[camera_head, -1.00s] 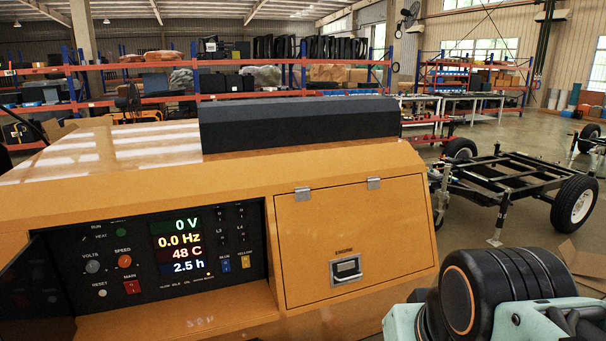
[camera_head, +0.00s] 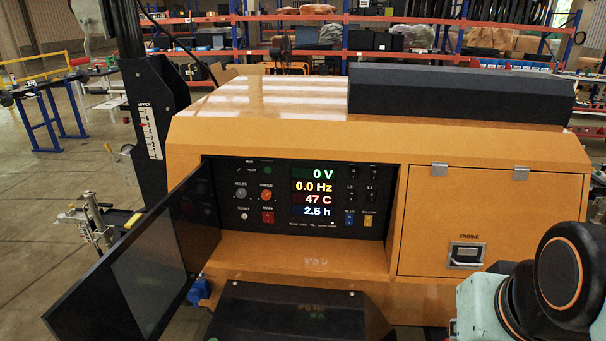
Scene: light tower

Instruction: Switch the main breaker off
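The control panel (camera_head: 331,190) of the orange generator housing sits in an open recess, left of centre. The main breaker (camera_head: 267,217) is a small red switch low on the left part of the panel, under a tiny label. Its lever position is too small to tell. The display (camera_head: 318,192) reads 0 V, 0.0 Hz, 47 C and 2.5 h. The dark panel door (camera_head: 150,255) stands open towards the lower left. Part of my arm shows at the lower right, in front of the housing; my gripper is not in view.
A closed engine hatch (camera_head: 440,220) with a latch is right of the panel. The black mast (camera_head: 150,120) stands at the left. A dark box-like part (camera_head: 290,310) is below the recess. Floor is open at far left; shelves stand behind.

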